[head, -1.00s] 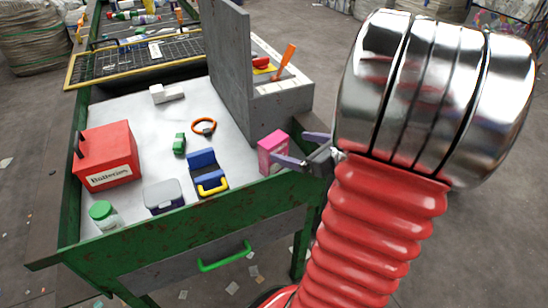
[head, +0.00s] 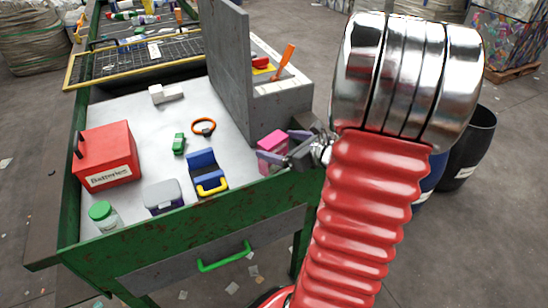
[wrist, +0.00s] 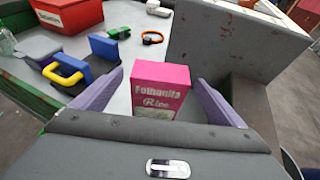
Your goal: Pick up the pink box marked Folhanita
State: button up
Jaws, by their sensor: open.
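The pink box (wrist: 161,92) stands upright on the grey tabletop, its printed front with "Rice" below the name facing the wrist camera. In the head view the pink box (head: 272,142) is at the table's right end, partly hidden by my gripper (head: 283,149). In the wrist view my gripper (wrist: 160,103) is open, with one purple finger on each side of the box. A gap shows between each finger and the box, and the jaws are not closed on it.
A grey upright panel (head: 229,75) stands just behind the box. A blue and yellow object (head: 206,172), a grey-lidded container (head: 163,196), a green-lidded jar (head: 104,214) and a red Batteries box (head: 107,158) are to the left. A green rim (head: 190,222) edges the table.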

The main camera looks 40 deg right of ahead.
aim_at(274, 144)
jog(key=shift+x, duration=1.7)
jog(key=shift+c, duration=0.7)
jog(key=c, duration=1.2)
